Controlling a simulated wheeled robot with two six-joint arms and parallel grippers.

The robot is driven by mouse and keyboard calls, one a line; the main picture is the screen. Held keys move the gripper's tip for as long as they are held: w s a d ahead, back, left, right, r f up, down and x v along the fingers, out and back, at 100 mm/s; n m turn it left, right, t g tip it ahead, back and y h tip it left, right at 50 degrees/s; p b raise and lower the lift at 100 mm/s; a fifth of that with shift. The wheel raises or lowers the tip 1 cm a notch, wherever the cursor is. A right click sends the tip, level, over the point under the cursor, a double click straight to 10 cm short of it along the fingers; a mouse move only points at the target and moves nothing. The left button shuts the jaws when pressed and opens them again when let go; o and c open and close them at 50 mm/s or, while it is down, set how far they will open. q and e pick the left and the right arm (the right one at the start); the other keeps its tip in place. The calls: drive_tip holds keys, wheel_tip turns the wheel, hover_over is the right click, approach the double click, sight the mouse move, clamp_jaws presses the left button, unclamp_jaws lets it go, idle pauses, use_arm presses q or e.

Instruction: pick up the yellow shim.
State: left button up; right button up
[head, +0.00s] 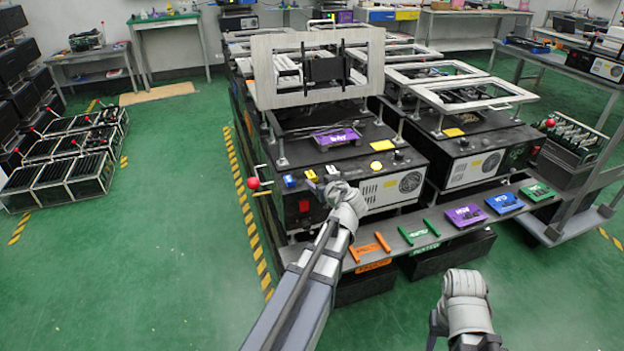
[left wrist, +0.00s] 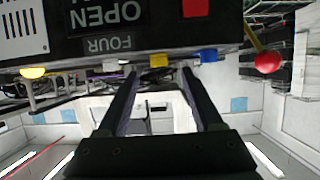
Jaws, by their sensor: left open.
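The yellow shim (head: 311,175) is a small block on the front top edge of the black machine. It sits between a blue block (head: 289,182) and a white block (head: 332,170). My left gripper (head: 323,187) is at the machine's front edge, close to the shim. In the left wrist view the left gripper (left wrist: 158,72) is open and empty, and the yellow shim (left wrist: 159,61) shows between and just beyond its fingertips. I cannot tell whether they touch. My right arm is at the lower right of the head view; its jaws cannot be made out.
A red-knobbed lever (head: 254,183) stands out left of the blocks, and a red switch (head: 304,206) is below them. A yellow round button (head: 376,166) is farther right. A grey shelf (head: 396,240) with coloured pieces runs along the front. Open green floor (head: 160,240) lies left.

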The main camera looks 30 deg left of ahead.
sight(314, 178)
use_arm(q)
drive_tip(key=b+x, duration=0.1)
drive_tip(key=x, duration=0.3)
drive_tip(key=shift+w+f, duration=0.1)
drive_tip(key=shift+f, duration=0.05)
clamp_jaws()
idle(0.4)
